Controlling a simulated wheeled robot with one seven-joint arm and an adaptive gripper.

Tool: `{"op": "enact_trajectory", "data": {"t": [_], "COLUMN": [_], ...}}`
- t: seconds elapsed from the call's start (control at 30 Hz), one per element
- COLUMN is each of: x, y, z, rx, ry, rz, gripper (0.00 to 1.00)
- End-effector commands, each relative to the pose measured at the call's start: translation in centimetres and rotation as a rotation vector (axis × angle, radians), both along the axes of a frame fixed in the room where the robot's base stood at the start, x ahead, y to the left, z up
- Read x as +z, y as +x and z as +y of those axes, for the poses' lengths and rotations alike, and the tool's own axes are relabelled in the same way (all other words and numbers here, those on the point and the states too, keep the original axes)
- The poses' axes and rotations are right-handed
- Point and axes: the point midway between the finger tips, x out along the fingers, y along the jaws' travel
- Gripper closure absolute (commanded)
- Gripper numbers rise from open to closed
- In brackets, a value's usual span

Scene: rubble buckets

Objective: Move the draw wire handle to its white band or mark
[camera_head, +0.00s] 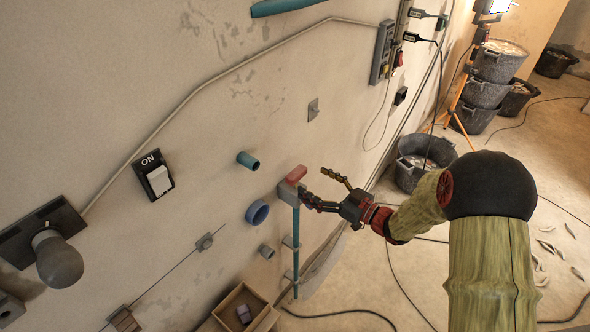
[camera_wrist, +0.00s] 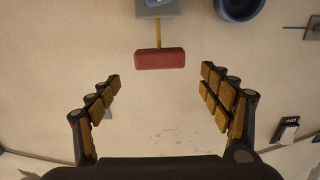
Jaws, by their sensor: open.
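The draw wire handle is a red bar (camera_head: 296,174) just above a grey wall box (camera_head: 289,191), with a blue pipe (camera_head: 296,235) running down below the box. In the wrist view the red handle (camera_wrist: 160,59) joins the box (camera_wrist: 158,8) by a short yellow wire. No white band or mark is clear on it. My gripper (camera_head: 317,186) is open and empty, reaching toward the wall beside the handle. In the wrist view the handle lies just beyond my open gripper (camera_wrist: 160,77), roughly centred between the fingertips and apparently untouched.
A blue ring (camera_head: 257,212) and a teal pipe stub (camera_head: 248,160) stick out of the wall nearby. A switch (camera_head: 153,175) and a dark lamp fitting (camera_head: 55,250) are further left. A wooden box (camera_head: 232,306) sits low. Buckets (camera_head: 425,160) and cables lie on the floor.

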Motion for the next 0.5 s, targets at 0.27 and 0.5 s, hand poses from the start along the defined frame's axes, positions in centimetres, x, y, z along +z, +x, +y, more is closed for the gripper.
{"op": "enact_trajectory", "data": {"t": [0.27, 0.5], "x": [-0.2, -0.1], "y": [2.3, 4.1], "z": [3.1, 5.4], "rx": [0.003, 0.001], "ry": [-0.001, -0.002], "rz": [-0.002, -0.001], "gripper": [0.21, 0.21]}}
